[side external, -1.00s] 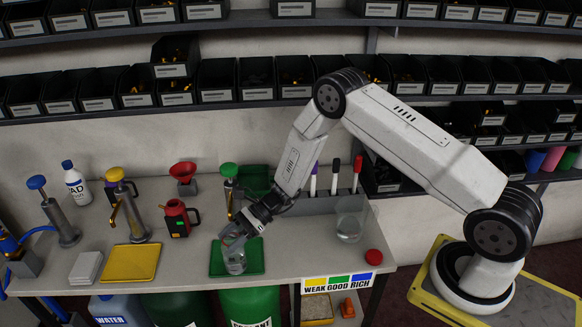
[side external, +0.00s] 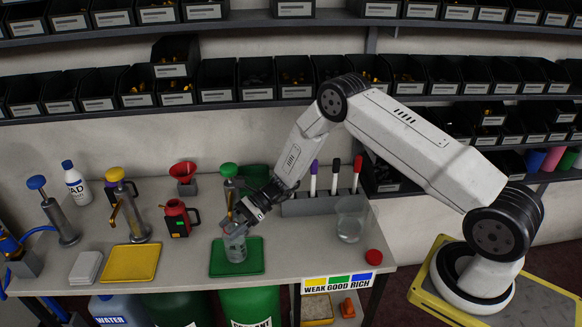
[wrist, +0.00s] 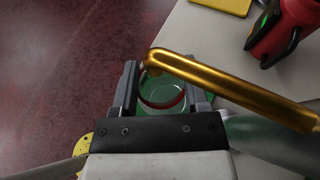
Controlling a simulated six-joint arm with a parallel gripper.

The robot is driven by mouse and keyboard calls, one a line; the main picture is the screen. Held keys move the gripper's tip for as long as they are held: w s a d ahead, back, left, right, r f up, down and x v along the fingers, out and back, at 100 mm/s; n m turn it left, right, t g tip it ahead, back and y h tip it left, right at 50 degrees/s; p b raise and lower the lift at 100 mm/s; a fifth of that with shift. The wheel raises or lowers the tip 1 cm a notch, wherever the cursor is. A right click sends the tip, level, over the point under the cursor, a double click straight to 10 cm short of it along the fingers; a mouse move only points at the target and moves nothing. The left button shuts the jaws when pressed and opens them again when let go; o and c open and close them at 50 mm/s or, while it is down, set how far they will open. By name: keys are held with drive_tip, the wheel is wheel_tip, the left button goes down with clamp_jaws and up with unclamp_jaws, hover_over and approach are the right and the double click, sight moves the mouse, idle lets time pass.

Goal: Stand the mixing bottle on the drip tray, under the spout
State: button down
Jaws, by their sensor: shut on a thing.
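The mixing bottle (side external: 235,251) is a clear, see-through vessel. In the side view it stands upright at the green drip tray (side external: 252,266), over its middle; I cannot tell if its base touches the tray. My gripper (side external: 235,229) is shut around its upper part. In the wrist view the bottle's round mouth (wrist: 160,92), with a reddish ring, lies between my two fingers (wrist: 162,88). The gold spout (wrist: 230,88) crosses above, its bent end over the mouth's upper edge. The green-topped pump (side external: 229,171) stands behind my gripper, its spout mostly hidden in the side view.
To the left are a yellow tray (side external: 130,263), a yellow-topped pump (side external: 127,205) and a red jug (side external: 177,217). To the right are a clear beaker (side external: 350,222), a red cap (side external: 374,257) and a pen holder (side external: 320,204). The table's front edge is close to the green tray.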

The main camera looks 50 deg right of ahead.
drive_tip(key=shift+f, duration=0.15)
idle(0.8)
unclamp_jaws()
drive_tip(key=shift+d, duration=0.1)
drive_tip(key=shift+v, duration=3.85)
drive_tip(key=shift+s, duration=0.15)
drive_tip(key=s+r+n+h, duration=0.4)
drive_tip(key=s+n, duration=0.3)
drive_tip(key=s+r+n+h, duration=0.4)
drive_tip(key=s+n, duration=0.3)
drive_tip(key=s+d+r+n+h, duration=0.1)
drive_tip(key=s+r+n+h, duration=0.4)
drive_tip(key=s+n, duration=0.2)
drive_tip(key=shift+s+g, duration=0.2)
drive_tip(key=shift+g, duration=0.2)
